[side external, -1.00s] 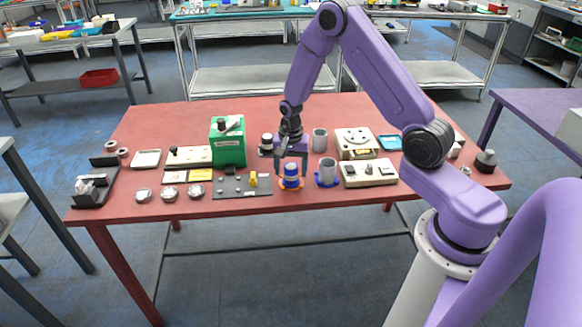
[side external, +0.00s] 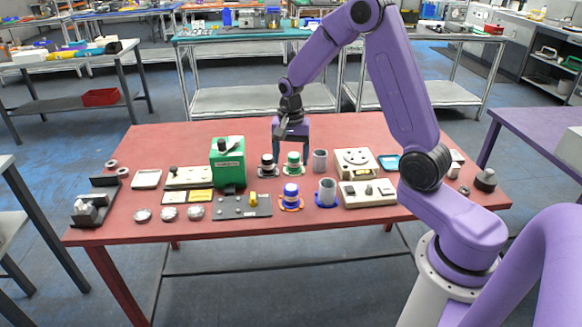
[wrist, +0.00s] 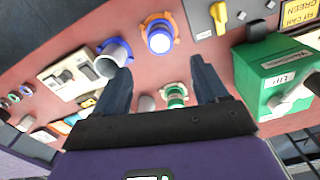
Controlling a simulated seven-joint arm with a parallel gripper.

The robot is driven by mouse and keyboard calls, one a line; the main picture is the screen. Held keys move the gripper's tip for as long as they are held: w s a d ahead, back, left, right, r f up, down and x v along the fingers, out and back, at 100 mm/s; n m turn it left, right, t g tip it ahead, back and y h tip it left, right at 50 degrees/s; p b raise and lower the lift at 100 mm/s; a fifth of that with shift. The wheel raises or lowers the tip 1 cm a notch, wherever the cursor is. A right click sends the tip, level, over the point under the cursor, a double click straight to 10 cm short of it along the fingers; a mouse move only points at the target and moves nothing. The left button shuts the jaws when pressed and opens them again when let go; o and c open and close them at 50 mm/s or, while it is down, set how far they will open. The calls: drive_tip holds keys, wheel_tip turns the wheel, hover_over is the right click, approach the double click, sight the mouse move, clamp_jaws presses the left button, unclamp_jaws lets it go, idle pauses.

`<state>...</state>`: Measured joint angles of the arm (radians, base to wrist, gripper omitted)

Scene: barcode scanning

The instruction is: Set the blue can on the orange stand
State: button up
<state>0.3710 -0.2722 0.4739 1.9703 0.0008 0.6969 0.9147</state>
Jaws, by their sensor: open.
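The blue can (side external: 291,189), with a white band, stands upright in the orange stand (side external: 291,206) near the front middle of the red table. In the wrist view the blue can (wrist: 159,42) shows from above, ringed by the orange stand (wrist: 147,20). My gripper (side external: 291,146) is open and empty, behind and above the can, apart from it. Its two dark fingers spread wide in the wrist view (wrist: 158,68), with nothing held between them.
A green can (side external: 293,159) stands close in front of my gripper, with a black can (side external: 268,162) to its left. Grey cylinders (side external: 327,190) (side external: 320,160) stand to the right. A green box (side external: 228,162) stands left. The table's back is clear.

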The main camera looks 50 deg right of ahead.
drive_tip(key=s+a+r+n, duration=0.4)
drive_tip(key=s+a+n, duration=0.2)
drive_tip(key=s+a, duration=0.1)
drive_tip(key=s+a+r+n, duration=0.3)
drive_tip(key=s+a+n, duration=0.3)
drive_tip(key=s+r+n, duration=0.2)
drive_tip(key=s+n, duration=1)
drive_tip(key=s, duration=0.6)
drive_tip(key=shift+a, duration=0.3)
